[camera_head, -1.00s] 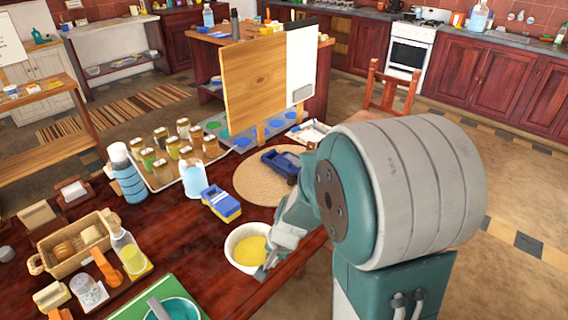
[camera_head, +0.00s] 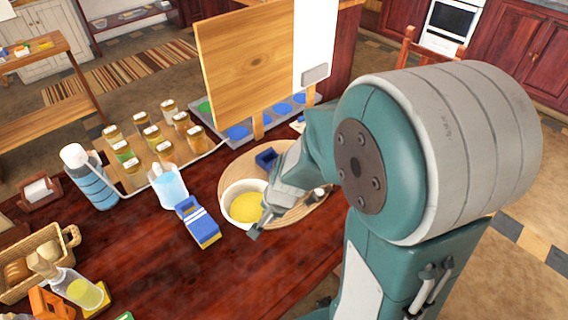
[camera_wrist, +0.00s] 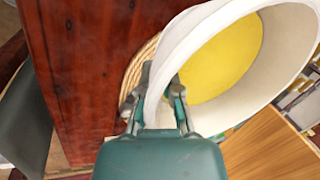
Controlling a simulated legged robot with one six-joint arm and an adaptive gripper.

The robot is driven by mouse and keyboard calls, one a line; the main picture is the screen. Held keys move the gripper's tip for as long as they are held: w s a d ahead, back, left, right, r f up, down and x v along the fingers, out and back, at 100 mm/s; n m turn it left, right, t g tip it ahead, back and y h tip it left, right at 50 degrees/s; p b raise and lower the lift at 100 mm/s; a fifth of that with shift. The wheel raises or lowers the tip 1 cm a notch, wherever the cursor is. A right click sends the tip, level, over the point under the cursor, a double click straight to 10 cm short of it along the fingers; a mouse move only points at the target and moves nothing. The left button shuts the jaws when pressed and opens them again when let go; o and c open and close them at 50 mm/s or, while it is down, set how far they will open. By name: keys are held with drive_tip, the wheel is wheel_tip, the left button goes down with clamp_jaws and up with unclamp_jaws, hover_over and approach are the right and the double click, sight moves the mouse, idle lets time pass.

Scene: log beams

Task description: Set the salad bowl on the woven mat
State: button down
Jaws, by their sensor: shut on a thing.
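The white salad bowl (camera_head: 229,212) with yellow contents overlaps the near-left part of the round woven mat (camera_head: 232,164) in the head view. My gripper (camera_head: 261,219) is shut on the bowl's right rim. In the wrist view the bowl (camera_wrist: 245,105) fills the upper right, and my gripper (camera_wrist: 158,95) has one finger on each side of its wall. A strip of the mat (camera_wrist: 137,76) shows behind the bowl there. I cannot tell whether the bowl touches the mat. A dark blue object (camera_head: 266,158) lies on the mat behind the bowl, partly hidden by my arm.
A blue and yellow box (camera_head: 198,222) stands just left of the bowl. A light-blue cup (camera_head: 168,186), several jars on a tray and a blue bottle (camera_head: 90,177) are farther left. A wooden board (camera_head: 250,70) stands behind the mat. The table's front middle is clear.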

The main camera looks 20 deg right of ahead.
drive_tip(key=shift+w+d, duration=0.15)
drive_tip(key=shift+w, duration=0.4)
drive_tip(key=w+d+f, duration=0.1)
drive_tip(key=w+f, duration=0.2)
drive_tip(key=w+d+f, duration=0.2)
drive_tip(key=w, duration=0.2)
drive_tip(key=w+d+f, duration=0.2)
drive_tip(key=w+f, duration=0.1)
drive_tip(key=w, duration=0.1)
drive_tip(key=shift+w+f, duration=0.25)
drive_tip(key=shift+f, duration=0.1)
drive_tip(key=shift+w+f, duration=0.35)
drive_tip(key=shift+f, duration=0.05)
drive_tip(key=shift+w+d+f, duration=0.1)
drive_tip(key=shift+f, duration=0.75)
drive_tip(key=shift+w+d+f, duration=0.1)
drive_tip(key=shift+f, duration=0.75)
drive_tip(key=shift+f, duration=0.1)
drive_tip(key=c, duration=0.8)
unclamp_jaws()
drive_tip(key=shift+s+a, duration=0.1)
